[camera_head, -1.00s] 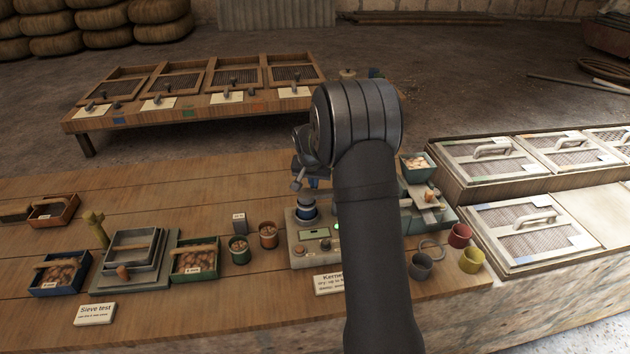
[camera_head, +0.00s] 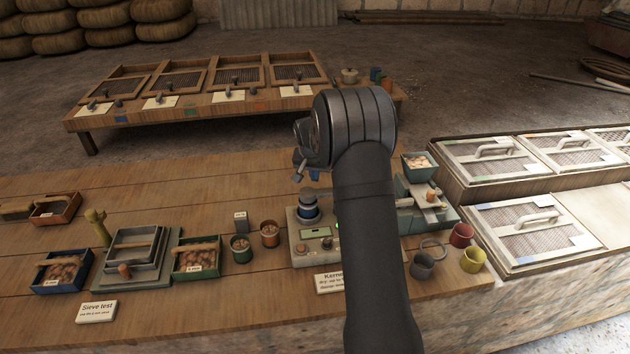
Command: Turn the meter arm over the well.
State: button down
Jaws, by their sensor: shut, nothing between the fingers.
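My dark arm link hides the meter's right side. I cannot make out the meter arm or the well clearly; they may be behind my arm. My gripper (camera_head: 306,170) shows only in part, as small grey and blue pieces left of and below my wrist, above and behind the meter. Its fingertips are mostly hidden; it is shut and holds nothing.
Cups with kernels (camera_head: 240,247) stand left of the meter, with a sieve stack (camera_head: 135,250) further left. Right of my arm are a green hopper device (camera_head: 420,165) and grey, red and yellow cups (camera_head: 472,260). A label card stands in front of the meter.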

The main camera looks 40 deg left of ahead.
aim_at(322, 199)
jog(key=w+v, duration=0.1)
jog(key=v, duration=0.8)
jog(key=shift+d+r, duration=0.25)
jog(key=shift+r, duration=0.25)
jog(key=shift+s, duration=0.15)
notch_tip(322, 199, down, 10)
jog(key=shift+s+d+r, duration=0.2)
jog(key=shift+s, duration=0.15)
